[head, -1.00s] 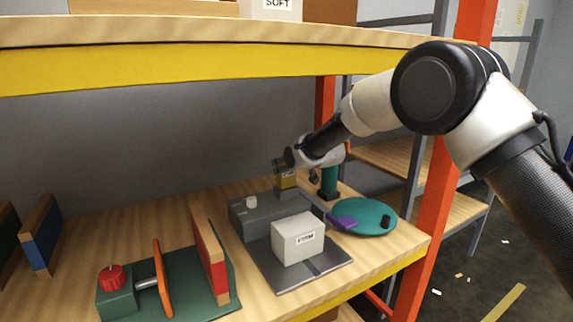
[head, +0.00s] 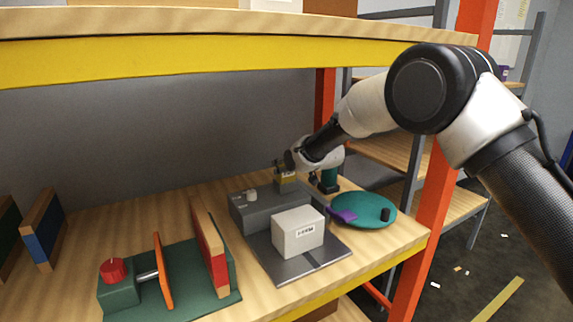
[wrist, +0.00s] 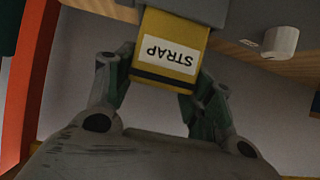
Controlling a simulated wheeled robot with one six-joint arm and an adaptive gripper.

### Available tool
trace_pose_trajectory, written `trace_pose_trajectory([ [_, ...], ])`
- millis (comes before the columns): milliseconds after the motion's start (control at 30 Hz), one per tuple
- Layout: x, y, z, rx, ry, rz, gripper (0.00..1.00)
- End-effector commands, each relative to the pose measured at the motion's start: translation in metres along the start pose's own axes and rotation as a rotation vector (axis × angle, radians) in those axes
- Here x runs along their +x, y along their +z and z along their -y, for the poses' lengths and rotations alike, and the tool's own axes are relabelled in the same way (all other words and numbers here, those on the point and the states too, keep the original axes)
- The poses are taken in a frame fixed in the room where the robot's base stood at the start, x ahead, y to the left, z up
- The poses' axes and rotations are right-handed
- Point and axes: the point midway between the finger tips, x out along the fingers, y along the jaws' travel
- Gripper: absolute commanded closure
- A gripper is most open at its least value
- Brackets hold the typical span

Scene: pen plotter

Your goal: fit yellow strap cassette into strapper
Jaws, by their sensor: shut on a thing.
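The yellow strap cassette (wrist: 172,48), labelled STRAP, is between the fingers of my gripper (wrist: 165,78). The label reads upside down in the wrist view. My gripper is shut on the cassette. The far end of the cassette meets the grey body of the strapper (wrist: 200,8); I cannot tell how far it is in. My gripper hides the cassette's top.
A white labelled box (head: 297,233) sits on the strapper's plate. A teal round tray (head: 372,203) with purple and black pieces is to the right. A green fixture with a red knob (head: 113,270) is at the left. An upper shelf (head: 200,60) overhangs.

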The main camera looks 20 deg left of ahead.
Motion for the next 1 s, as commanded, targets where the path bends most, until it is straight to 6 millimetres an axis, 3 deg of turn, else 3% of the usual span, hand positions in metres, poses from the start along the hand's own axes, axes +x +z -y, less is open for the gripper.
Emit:
trace_pose_trajectory([
  [600,0.007,0.014,0.0,0.0,0.0,0.001,0.77],
  [633,0.007,0.013,0.0,0.0,0.0,0.0,0.41],
  [733,0.007,0.013,0.0,0.0,0.0,0.0,0.23],
  [1000,0.007,0.013,0.0,0.0,0.0,0.0,0.22],
])
